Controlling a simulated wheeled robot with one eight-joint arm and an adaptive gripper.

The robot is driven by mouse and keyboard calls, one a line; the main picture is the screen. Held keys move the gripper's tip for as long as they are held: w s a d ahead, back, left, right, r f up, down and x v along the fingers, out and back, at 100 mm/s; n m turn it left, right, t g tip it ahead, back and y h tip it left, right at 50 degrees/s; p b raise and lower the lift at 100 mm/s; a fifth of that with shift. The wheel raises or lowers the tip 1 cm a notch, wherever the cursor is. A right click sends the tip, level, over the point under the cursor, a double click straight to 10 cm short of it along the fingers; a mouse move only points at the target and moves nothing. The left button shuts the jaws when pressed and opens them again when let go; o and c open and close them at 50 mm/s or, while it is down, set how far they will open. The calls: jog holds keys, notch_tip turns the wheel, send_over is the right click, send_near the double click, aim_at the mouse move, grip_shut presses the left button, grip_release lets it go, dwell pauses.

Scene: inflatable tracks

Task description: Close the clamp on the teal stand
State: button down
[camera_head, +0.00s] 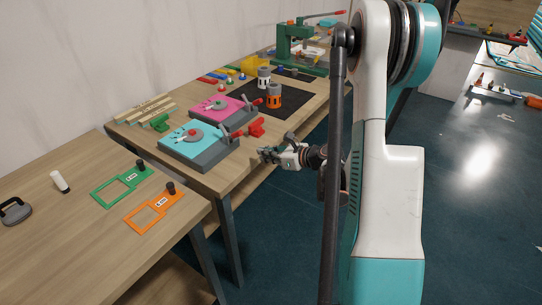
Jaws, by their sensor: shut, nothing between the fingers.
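The teal stand (180,138) is a teal plate on a dark grey base, near the front edge of the wooden workbench. The handle looks low; the clamp's exact state is too small to tell. My gripper (266,155) is shut and empty, just below and right of the handle in the picture, apparently apart from it.
A pink stand (207,109) with a similar red-handled clamp is behind the teal one. An orange-and-black cylinder (274,96) stands on a black mat (297,99). A green press (287,48) is at the back. Orange (133,228) and green (97,193) frames lie on the nearer table.

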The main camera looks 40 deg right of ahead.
jog(key=w, duration=0.2)
jog(key=w+a+r+b, duration=0.1)
jog(key=w, duration=0.1)
jog(key=w+a+b, duration=0.1)
jog(key=w, duration=0.1)
jog(key=shift+w+a+r, duration=0.15)
jog(key=shift+w+a, duration=0.1)
jog(key=shift+w, duration=0.15)
jog(key=shift+r, duration=0.1)
jog(key=shift+r+g+p, duration=0.3)
jog(key=shift+g+p, duration=0.1)
jog(key=shift+p, duration=0.1)
jog(key=shift+w+r+g+h+p, duration=0.15)
jog(key=shift+r+g+h+p, duration=0.3)
jog(key=shift+g+p, duration=0.45)
